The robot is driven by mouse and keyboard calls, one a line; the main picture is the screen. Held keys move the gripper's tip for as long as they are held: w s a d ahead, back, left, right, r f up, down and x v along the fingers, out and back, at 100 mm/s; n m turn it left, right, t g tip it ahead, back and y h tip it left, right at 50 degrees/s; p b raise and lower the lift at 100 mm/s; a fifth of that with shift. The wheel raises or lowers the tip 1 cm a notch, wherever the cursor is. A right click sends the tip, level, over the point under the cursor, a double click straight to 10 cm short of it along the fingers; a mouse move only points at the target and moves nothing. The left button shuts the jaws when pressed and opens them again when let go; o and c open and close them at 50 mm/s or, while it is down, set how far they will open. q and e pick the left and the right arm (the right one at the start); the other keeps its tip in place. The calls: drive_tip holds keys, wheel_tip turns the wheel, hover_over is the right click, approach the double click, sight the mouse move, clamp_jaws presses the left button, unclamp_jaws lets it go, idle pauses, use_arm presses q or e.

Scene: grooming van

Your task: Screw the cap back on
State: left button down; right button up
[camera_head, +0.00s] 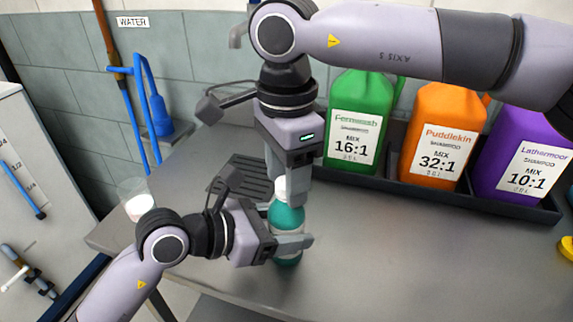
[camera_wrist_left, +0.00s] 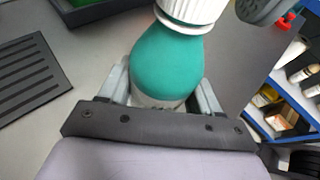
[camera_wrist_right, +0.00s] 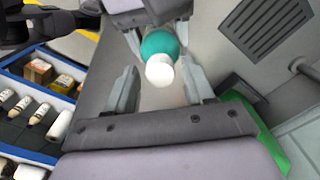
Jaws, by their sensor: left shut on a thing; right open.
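A teal bottle (camera_head: 287,217) stands upright on the grey table. A white cap (camera_head: 280,188) sits on its top; whether it is threaded tight I cannot tell. In the left wrist view the ribbed cap (camera_wrist_left: 192,10) is above the teal body (camera_wrist_left: 165,65). My left gripper (camera_head: 290,242) is shut on the bottle's body from the left. My right gripper (camera_head: 284,185) points down over the bottle, open. In the right wrist view the cap (camera_wrist_right: 159,72) lies between its two spread fingers, with gaps on both sides.
Green (camera_head: 354,125), orange (camera_head: 440,135) and purple (camera_head: 525,150) shampoo jugs stand in a dark tray (camera_head: 390,178) along the wall. A dark slotted mat (camera_head: 243,178) lies behind the bottle. A clear cup (camera_head: 135,200) is at the left table edge.

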clamp_jaws()
drive_tip(key=m, duration=0.8)
drive_tip(key=shift+o, duration=0.7)
unclamp_jaws()
wheel_tip(320, 180, up, 12)
